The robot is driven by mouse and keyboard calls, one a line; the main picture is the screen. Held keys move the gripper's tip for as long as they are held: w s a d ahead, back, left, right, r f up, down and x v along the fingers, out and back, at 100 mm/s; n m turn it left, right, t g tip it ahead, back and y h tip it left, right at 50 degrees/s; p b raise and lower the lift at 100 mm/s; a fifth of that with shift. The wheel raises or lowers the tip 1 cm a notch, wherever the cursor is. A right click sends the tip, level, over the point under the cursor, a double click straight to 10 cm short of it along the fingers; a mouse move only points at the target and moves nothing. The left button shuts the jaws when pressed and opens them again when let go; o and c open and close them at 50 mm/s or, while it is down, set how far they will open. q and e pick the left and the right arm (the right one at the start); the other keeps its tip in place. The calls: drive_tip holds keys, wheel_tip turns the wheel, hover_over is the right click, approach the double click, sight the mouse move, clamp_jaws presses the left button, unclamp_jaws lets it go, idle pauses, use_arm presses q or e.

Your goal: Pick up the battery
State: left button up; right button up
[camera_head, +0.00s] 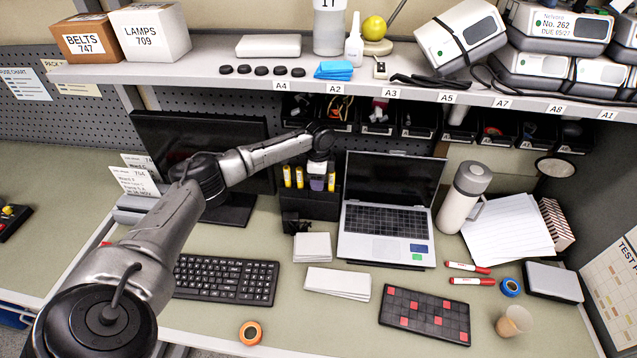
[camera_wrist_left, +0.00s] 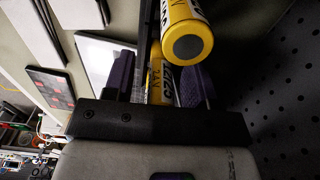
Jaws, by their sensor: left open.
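Several yellow batteries stand upright in a black holder (camera_head: 308,206) left of the laptop. In the head view one battery (camera_head: 287,176) and a second (camera_head: 299,177) show left of my left gripper (camera_head: 317,181), and another (camera_head: 331,179) shows right of it. My left gripper is open, with purple finger pads, and points down at the holder. In the left wrist view, a yellow battery (camera_wrist_left: 162,82) shows between the pads of the gripper (camera_wrist_left: 157,78); I cannot tell whether either pad touches it. Another battery (camera_wrist_left: 187,36) is close beside it. My right gripper is not in view.
A laptop (camera_head: 390,205) stands right of the holder, and a monitor (camera_head: 160,135) is behind my left arm. A shelf (camera_head: 230,80) overhangs the back, with black bins (camera_head: 376,118) below it. A keyboard (camera_head: 226,280) and white pads (camera_head: 337,283) lie in front.

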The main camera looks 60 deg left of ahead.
use_arm(q)
clamp_jaws()
idle(0.4)
drive_tip(key=shift+r, duration=0.1)
